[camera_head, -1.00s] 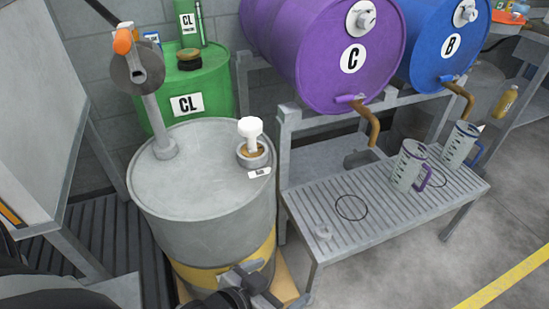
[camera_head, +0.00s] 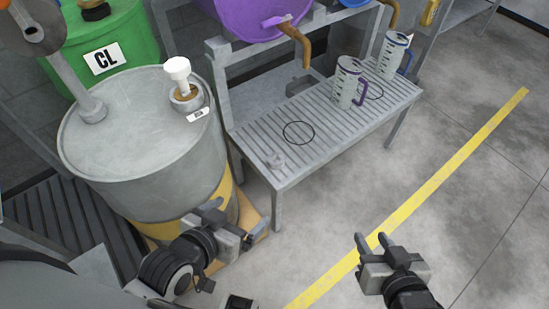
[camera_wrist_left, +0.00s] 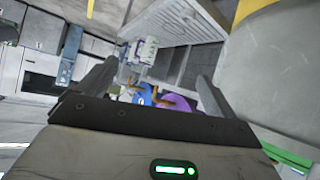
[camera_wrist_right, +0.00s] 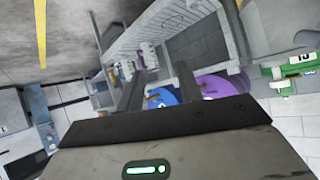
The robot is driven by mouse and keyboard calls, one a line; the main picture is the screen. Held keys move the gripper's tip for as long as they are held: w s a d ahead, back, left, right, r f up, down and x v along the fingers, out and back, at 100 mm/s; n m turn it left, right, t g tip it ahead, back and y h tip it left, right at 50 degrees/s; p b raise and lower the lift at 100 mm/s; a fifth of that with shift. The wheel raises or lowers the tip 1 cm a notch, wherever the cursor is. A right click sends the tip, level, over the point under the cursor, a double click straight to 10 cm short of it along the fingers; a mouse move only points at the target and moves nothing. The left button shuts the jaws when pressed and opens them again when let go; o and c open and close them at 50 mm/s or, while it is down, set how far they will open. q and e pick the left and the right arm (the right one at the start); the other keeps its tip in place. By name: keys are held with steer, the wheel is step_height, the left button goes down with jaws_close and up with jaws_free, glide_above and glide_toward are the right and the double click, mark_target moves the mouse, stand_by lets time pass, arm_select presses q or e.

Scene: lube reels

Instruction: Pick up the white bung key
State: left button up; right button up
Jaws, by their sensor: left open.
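The white bung key (camera_head: 177,71) stands upright in the brass-coloured bung on top of the grey drum (camera_head: 130,135). A small label lies on the drum lid beside it. My left gripper (camera_head: 236,220) is open and empty, low in front of the drum's yellow band and well below the key. My right gripper (camera_head: 372,241) is open and empty over the floor, to the right of the drum and far from the key. The key is not visible in either wrist view.
A hand pump (camera_head: 85,100) rises from the drum's left side. A slatted bench (camera_head: 320,130) with two measuring jugs (camera_head: 348,84) (camera_head: 393,55) stands to the right, below the purple barrel (camera_head: 240,18). A green drum (camera_head: 125,45) is behind. The floor at right is clear.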

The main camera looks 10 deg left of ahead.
arm_select(q)
steer(key=shift+c, duration=0.9)
steer(key=w+r+m+t+h, duration=0.1)
steer(key=w+r+m+t, duration=0.35)
steer(key=w+r, duration=0.45)
steer(key=w+d+r+m+t+h+b, duration=0.1)
steer(key=w+d+r+m+h, duration=0.1)
steer(key=r+m+h, duration=0.35)
steer(key=w+d+r+m+h, duration=0.2)
steer(key=r+m+h, duration=0.2)
steer(key=r+m, duration=0.25)
step_height(320, 180, up, 6)
steer(key=m+g+y+b, duration=0.2)
steer(key=m+g+y, duration=1.1)
steer(key=m, duration=0.4)
glide_above(175, 64)
steer(key=s, duration=0.5)
steer(key=t+y, duration=0.1)
steer(key=x, duration=0.9)
steer(key=shift+w+d+f, duration=0.15)
steer(key=shift+d+f, duration=0.1)
steer(key=shift+d, duration=0.05)
steer(key=shift+a+p+x, duration=0.15)
steer(key=shift+p+x, duration=0.05)
steer(key=shift+x, duration=1.35)
steer(key=shift+a+p+x, duration=0.1)
steer(key=shift+p+x, duration=0.1)
steer(key=shift+x, duration=1.35)
